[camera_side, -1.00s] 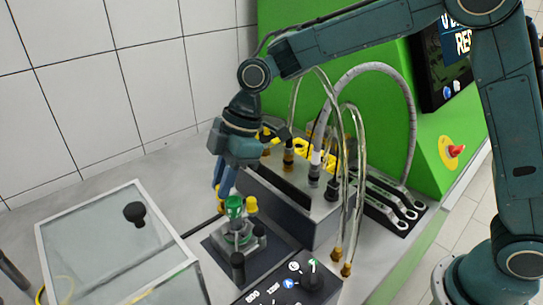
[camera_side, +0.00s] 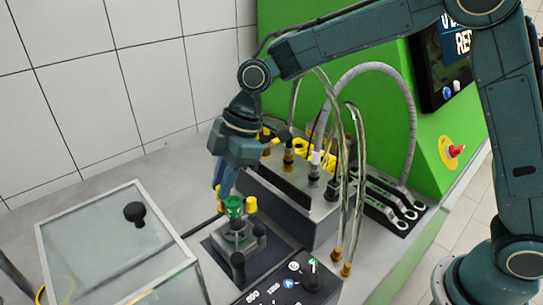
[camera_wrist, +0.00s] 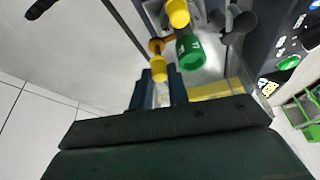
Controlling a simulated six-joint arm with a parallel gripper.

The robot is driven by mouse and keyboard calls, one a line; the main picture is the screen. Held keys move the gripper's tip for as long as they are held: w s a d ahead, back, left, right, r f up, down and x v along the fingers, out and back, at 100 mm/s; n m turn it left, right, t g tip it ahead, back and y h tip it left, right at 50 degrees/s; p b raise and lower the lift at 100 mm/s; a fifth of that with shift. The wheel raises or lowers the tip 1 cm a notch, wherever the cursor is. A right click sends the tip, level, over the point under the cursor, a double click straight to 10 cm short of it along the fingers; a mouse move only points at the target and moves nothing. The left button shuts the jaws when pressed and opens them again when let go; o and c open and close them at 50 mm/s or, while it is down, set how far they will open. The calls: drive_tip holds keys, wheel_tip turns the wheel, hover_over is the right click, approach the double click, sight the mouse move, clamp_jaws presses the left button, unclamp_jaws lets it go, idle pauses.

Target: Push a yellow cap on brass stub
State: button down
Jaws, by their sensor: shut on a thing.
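My gripper (camera_wrist: 162,80) points down over the pump block and is shut on a yellow cap (camera_wrist: 159,68), which shows at its fingertips in the wrist view. In the side view the gripper (camera_side: 222,190) stands just left of the green cap (camera_side: 234,207), with a bit of yellow at its tips. A brass-coloured stub (camera_wrist: 156,46) appears right by the held cap's far end; I cannot tell how far the cap is on it. The green cap (camera_wrist: 190,52) sits to its right. Another yellow cap (camera_side: 251,205) is on the pump, also in the wrist view (camera_wrist: 178,14).
A clear-lidded box (camera_side: 115,245) with a black knob stands at left. A dark control panel (camera_side: 285,283) is in front. Behind the pump is a block (camera_side: 290,205) with hoses and brass fittings. Bare grey table lies left of the gripper.

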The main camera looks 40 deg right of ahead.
drive_tip(key=shift+s+f, duration=0.1)
drive_tip(key=shift+f, duration=1.35)
idle(1.5)
drive_tip(key=c, duration=1.3)
unclamp_jaws()
drive_tip(key=shift+s, duration=0.1)
drive_tip(key=shift+a, duration=0.1)
drive_tip(key=shift+r, duration=0.1)
drive_tip(key=shift+r, duration=3.45)
drive_tip(key=shift+r, duration=0.1)
